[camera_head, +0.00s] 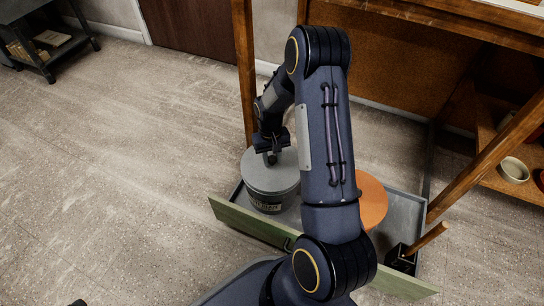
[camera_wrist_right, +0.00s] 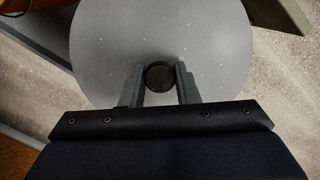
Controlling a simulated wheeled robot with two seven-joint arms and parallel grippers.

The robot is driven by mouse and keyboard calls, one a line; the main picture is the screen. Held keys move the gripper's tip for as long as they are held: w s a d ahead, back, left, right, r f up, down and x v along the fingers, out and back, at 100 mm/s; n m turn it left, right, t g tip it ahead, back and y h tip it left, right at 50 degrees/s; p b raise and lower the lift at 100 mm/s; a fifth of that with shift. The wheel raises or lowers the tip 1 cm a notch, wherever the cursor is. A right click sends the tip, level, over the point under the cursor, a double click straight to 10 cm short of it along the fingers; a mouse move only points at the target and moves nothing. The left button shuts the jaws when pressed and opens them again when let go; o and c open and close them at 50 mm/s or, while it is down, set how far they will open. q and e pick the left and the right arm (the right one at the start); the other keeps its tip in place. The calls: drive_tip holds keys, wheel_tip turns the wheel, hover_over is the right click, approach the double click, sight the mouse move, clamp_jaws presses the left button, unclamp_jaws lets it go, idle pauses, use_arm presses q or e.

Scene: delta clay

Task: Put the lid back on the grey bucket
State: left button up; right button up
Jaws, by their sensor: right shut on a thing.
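The grey bucket (camera_head: 266,198) stands in a low tray with a green front board, its dark label facing forward. The grey round lid (camera_head: 256,171) is at the bucket's top and looks level; whether it is fully seated I cannot tell. My right gripper (camera_head: 272,158) is above the lid, shut on its dark round knob. In the right wrist view the gripper's fingers (camera_wrist_right: 160,80) are on either side of the knob (camera_wrist_right: 159,76), and the lid (camera_wrist_right: 200,35) fills the middle. The bucket's rim is hidden under the lid. My left gripper is not in view.
The tray's green front board (camera_head: 245,222) runs before the bucket. An orange round top (camera_head: 371,200) is right of it, partly behind my right arm. A dark box (camera_head: 402,259) with a wooden handle is further right. Wooden table legs (camera_head: 245,70) stand close by. Floor at left is clear.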

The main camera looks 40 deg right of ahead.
idle(0.8)
drive_tip(key=o, duration=1.6)
drive_tip(key=shift+r+p, duration=2.85)
drive_tip(key=shift+r, duration=0.65)
drive_tip(key=shift+c, duration=0.5)
clamp_jaws()
drive_tip(key=shift+f, duration=0.2)
